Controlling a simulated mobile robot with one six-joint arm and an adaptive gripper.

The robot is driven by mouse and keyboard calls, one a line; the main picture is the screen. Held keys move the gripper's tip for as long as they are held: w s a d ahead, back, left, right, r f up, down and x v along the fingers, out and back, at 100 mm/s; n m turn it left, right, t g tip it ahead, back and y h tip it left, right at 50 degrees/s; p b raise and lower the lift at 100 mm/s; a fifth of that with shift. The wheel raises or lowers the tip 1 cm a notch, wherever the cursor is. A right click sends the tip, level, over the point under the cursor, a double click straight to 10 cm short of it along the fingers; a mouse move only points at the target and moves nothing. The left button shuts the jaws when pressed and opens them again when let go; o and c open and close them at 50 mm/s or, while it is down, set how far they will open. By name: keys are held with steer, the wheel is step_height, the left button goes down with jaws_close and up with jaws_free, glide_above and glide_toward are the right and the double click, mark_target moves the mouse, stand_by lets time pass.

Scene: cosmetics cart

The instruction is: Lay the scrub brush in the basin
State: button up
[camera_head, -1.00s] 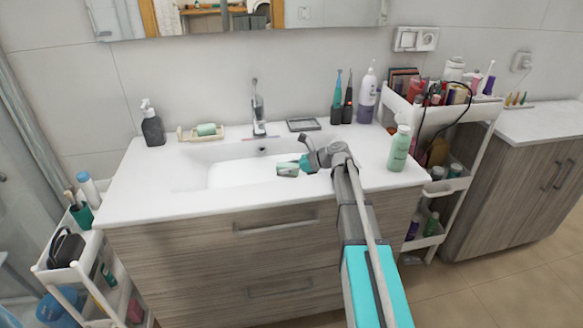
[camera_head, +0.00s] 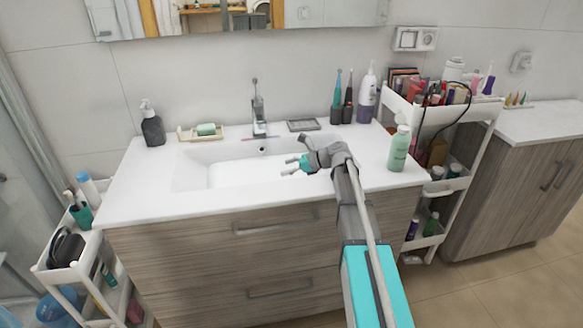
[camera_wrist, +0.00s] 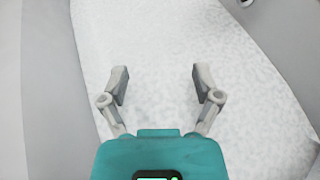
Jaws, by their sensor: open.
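The white basin (camera_head: 225,172) is set into the vanity top, and its pale, speckled floor fills most of the wrist view (camera_wrist: 160,40). My gripper (camera_head: 288,167) is over the right part of the basin. In the wrist view my gripper (camera_wrist: 160,77) has its two fingers spread, with only basin floor visible between them. I cannot make out the scrub brush in either current view. Part of the basin floor is hidden behind the front rim in the head view.
A faucet (camera_head: 258,108) stands behind the basin. A dark pump bottle (camera_head: 152,125) and a soap dish (camera_head: 187,135) are at the left. A green bottle (camera_head: 399,149) stands right of my arm.

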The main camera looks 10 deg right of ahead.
steer(key=shift+r+p, duration=0.4)
steer(key=shift+r, duration=0.1)
steer(key=p+v, duration=0.4)
steer(key=v, duration=0.8)
steer(key=shift+w, duration=0.1)
